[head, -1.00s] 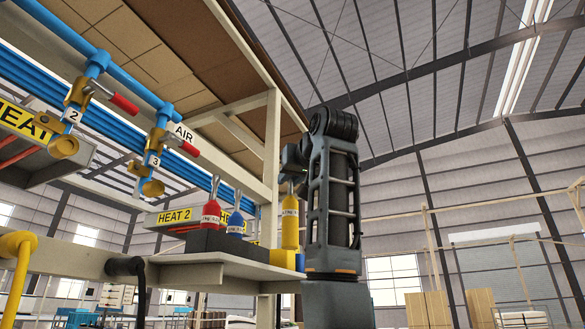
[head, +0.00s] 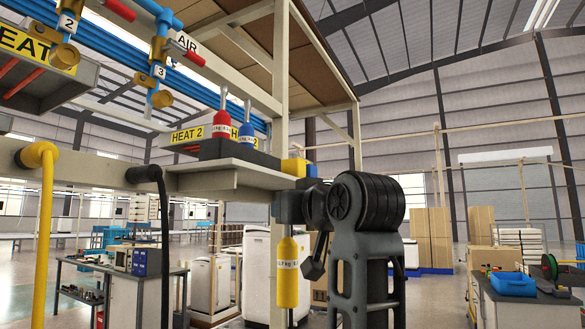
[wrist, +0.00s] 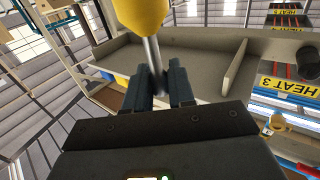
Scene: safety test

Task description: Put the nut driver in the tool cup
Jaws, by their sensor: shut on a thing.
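The nut driver, with a yellow labelled handle (head: 288,272), hangs handle-down from my gripper (head: 287,208). In the wrist view its metal shaft (wrist: 153,65) runs between the two fingers and the yellow handle (wrist: 140,14) is cut off at the top edge. My gripper (wrist: 174,92) is shut on the shaft. In the head view the driver hangs below the shelf (head: 225,177), near its right end.
The wrist view shows an upright divider (wrist: 234,66) on the shelf. A yellow hose (head: 45,220) hangs at left. A bench (head: 520,300) stands at right.

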